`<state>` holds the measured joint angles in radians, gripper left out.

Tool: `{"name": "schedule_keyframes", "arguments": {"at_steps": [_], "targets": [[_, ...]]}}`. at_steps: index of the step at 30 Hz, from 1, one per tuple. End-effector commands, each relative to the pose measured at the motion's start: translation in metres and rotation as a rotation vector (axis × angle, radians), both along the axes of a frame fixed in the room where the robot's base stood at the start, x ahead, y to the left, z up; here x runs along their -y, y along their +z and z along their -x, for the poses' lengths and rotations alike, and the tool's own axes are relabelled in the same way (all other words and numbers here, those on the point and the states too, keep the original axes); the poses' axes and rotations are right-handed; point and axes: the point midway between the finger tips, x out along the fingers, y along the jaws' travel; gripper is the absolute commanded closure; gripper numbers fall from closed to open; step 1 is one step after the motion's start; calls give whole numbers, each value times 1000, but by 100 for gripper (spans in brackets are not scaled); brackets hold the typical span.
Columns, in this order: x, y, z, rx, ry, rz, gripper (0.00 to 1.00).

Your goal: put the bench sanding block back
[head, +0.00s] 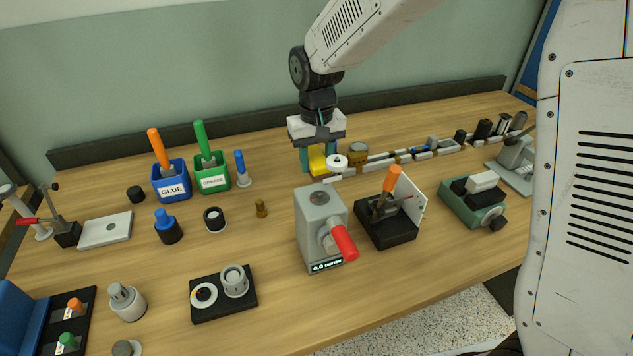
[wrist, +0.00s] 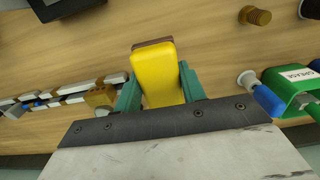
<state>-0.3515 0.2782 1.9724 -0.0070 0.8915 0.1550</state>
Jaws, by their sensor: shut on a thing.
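The sanding block (head: 317,161) is yellow, and the wrist view shows it as a rounded yellow body (wrist: 155,80) with a brown edge at its far end. My gripper (head: 316,154) is shut on it, with a green finger on each side, also seen in the wrist view (wrist: 158,84). The gripper points down over the back middle of the wooden bench. I cannot tell whether the block touches the bench or hangs just above it. No empty place for the block can be made out.
A row of light bars and small parts (head: 400,155) runs right from the gripper. The green grease bin (head: 212,176) and blue glue bin (head: 171,183) stand left. A grey box with red handle (head: 313,225) is in front.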

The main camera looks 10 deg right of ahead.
Motion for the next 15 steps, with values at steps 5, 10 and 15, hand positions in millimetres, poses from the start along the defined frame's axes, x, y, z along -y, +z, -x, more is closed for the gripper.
{"name": "schedule_keyframes", "arguments": {"at_steps": [5, 10, 15], "targets": [[-1, -25, 0, -1, 1, 0, 85], [0, -38, 0, -1, 1, 0, 85], [0, -62, 0, -2, 0, 0, 85]]}}
